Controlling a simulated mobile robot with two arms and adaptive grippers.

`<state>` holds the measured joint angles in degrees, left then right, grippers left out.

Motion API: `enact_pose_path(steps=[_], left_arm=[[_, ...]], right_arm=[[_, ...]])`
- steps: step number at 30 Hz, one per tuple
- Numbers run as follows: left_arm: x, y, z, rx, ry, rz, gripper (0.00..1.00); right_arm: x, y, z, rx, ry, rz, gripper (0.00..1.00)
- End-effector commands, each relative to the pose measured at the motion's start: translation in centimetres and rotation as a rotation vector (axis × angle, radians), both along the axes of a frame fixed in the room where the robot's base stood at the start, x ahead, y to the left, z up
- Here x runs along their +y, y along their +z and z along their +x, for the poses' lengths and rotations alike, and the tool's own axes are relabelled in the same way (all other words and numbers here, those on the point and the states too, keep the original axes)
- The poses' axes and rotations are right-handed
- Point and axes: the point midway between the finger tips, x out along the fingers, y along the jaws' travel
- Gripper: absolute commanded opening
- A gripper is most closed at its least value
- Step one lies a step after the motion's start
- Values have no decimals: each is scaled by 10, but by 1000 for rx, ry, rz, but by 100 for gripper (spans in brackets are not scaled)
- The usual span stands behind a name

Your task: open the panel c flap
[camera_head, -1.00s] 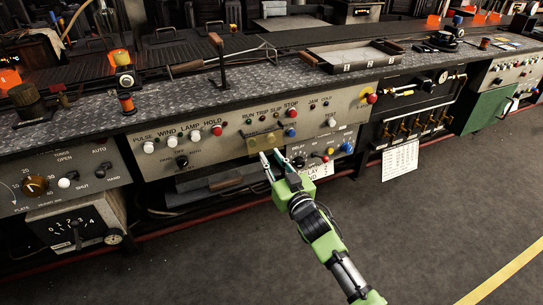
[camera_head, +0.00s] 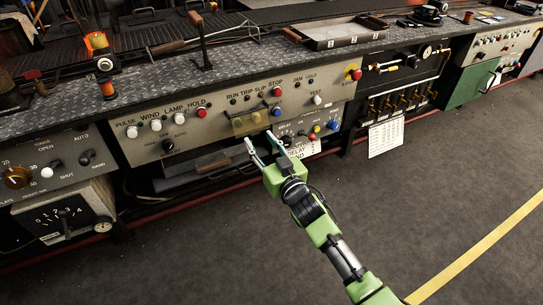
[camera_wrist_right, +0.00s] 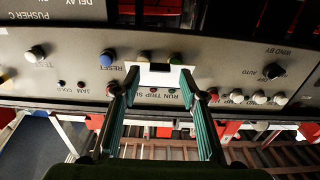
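A small amber see-through flap (camera_head: 247,123) sits on the grey control panel (camera_head: 215,146), below the RUN, TRIP and SLIP labels. It looks closed. My left gripper is not in view.
White knobs (camera_head: 155,125), a red button (camera_head: 276,92) and a blue button (camera_head: 277,112) surround the flap. A lower box (camera_head: 307,129) with a paper label is close to the gripper. A metal bench top (camera_head: 150,94) overhangs the panels. The floor in front is clear.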

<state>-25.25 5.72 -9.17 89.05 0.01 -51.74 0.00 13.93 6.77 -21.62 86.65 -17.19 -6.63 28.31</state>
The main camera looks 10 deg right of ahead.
Motion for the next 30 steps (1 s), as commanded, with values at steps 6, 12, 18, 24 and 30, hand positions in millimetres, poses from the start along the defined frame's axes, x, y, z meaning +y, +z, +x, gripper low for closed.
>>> enact_pose_path(steps=[6,12,18,24,30], left_arm=[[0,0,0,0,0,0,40],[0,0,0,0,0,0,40],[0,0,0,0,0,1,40],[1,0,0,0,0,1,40],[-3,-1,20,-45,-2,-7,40]], right_arm=[[-15,-3,-46,2,0,-1,39],[-26,-2,-79,0,0,0,39],[-31,-1,-92,-1,-1,-1,39],[-31,-1,-93,-1,-1,-1,39],[-32,-10,-91,-12,-5,-43,3]])
